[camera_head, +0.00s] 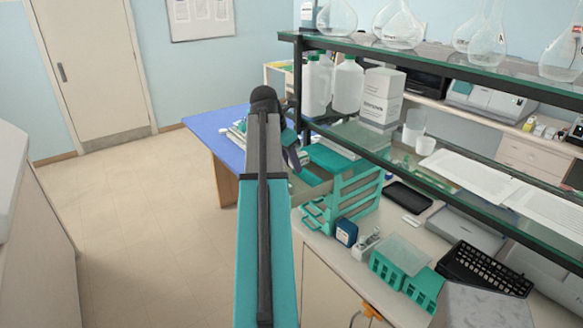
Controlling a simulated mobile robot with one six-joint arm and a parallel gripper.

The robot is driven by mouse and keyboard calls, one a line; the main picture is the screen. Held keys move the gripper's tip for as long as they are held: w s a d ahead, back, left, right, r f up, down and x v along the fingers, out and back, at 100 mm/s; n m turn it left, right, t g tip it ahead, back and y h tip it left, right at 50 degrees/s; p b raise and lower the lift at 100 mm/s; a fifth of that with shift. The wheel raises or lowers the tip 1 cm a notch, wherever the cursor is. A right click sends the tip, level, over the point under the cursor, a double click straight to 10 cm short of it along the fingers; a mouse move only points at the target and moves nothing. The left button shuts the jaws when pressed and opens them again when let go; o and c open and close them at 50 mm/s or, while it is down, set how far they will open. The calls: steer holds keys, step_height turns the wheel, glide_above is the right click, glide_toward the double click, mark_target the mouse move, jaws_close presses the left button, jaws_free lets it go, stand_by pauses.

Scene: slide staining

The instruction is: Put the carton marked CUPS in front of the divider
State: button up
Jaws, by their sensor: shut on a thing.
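My arm reaches away from the camera over the floor and blue table. My gripper (292,154) is small and dark at its far end, mostly hidden behind the arm, beside the teal drawer unit. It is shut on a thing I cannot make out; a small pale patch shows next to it. A white carton (383,97) with print stands on the glass shelf, right of two white bottles (346,84). Its print is too small to read, so I cannot tell if it says CUPS. I cannot make out a divider.
The teal drawer unit (352,190) has a drawer (311,187) pulled out towards the left. The blue table (212,132) stands behind my arm. Glass flasks (480,32) line the top shelf. Teal racks (388,270) and a black rack (487,268) crowd the bench. Floor at left is clear.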

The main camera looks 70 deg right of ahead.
mark_target(290, 165)
steer(key=shift+w+d, duration=0.2)
steer(key=shift+d, duration=0.3)
steer(key=shift+f, duration=0.15)
steer(key=shift+f+p, duration=0.8)
steer(key=shift+f, duration=0.05)
steer(key=shift+f+p, duration=0.3)
steer(key=shift+f, duration=0.5)
steer(key=shift+f, duration=0.3)
steer(key=o, duration=1.1)
